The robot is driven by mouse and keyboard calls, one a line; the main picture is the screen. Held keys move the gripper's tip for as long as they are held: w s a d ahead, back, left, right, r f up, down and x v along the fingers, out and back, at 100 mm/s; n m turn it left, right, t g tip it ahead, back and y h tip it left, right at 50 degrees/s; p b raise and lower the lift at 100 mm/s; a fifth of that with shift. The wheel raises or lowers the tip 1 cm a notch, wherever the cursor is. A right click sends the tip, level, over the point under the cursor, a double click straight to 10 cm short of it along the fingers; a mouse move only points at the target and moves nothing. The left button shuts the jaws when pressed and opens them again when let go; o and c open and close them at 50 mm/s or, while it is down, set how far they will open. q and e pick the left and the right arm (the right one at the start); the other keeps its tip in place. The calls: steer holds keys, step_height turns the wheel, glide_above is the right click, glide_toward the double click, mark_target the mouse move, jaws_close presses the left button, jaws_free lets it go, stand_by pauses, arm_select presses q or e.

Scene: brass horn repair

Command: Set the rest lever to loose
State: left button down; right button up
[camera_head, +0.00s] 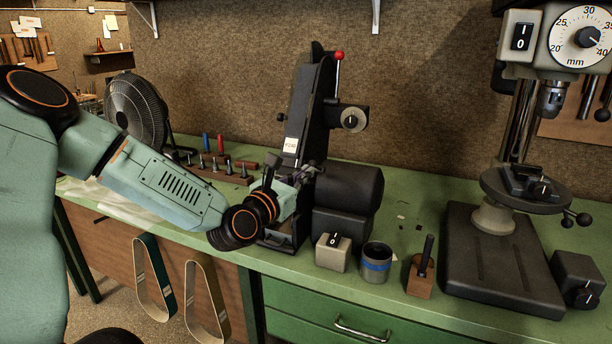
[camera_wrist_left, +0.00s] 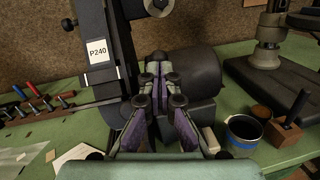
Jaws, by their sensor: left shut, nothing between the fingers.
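The belt grinder (camera_head: 312,105) stands on the green bench, with a P240 label on its upright belt; it also shows in the wrist view (camera_wrist_left: 96,30). My left gripper (camera_head: 306,174) is in front of the grinder's lower part, beside its black drum housing (camera_head: 350,188). In the wrist view my left gripper (camera_wrist_left: 161,62) points at this area, its fingers shut and empty. I cannot make out the rest lever; the gripper covers the area around the grinder's rest. A red-knobbed lever (camera_head: 338,57) rises at the grinder's top. My right gripper is not in view.
A switch box (camera_head: 333,252), a cup with a blue band (camera_head: 376,262) and a wooden block with a black-handled tool (camera_head: 421,270) stand at the bench front. A drill press (camera_head: 505,255) is at right, a fan (camera_head: 135,110) at left. Bits stand in a rack (camera_head: 215,168).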

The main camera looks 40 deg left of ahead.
arm_select(q)
steer(key=w+r+g+p, duration=0.1)
steer(key=g+p, duration=0.1)
steer(key=w+r+g+p, duration=0.1)
steer(key=r+g+p, duration=0.1)
steer(key=p, duration=0.1)
steer(key=w+a+r+g+h+p, duration=0.1)
steer(key=g+p, duration=0.1)
steer(key=p, duration=0.1)
steer(key=shift+r+n, duration=0.4)
steer(key=shift+w, duration=0.15)
steer(key=shift+w+a+r, duration=0.1)
steer(key=shift+w+r, duration=0.15)
stand_by(0.5)
steer(key=shift+f, duration=0.1)
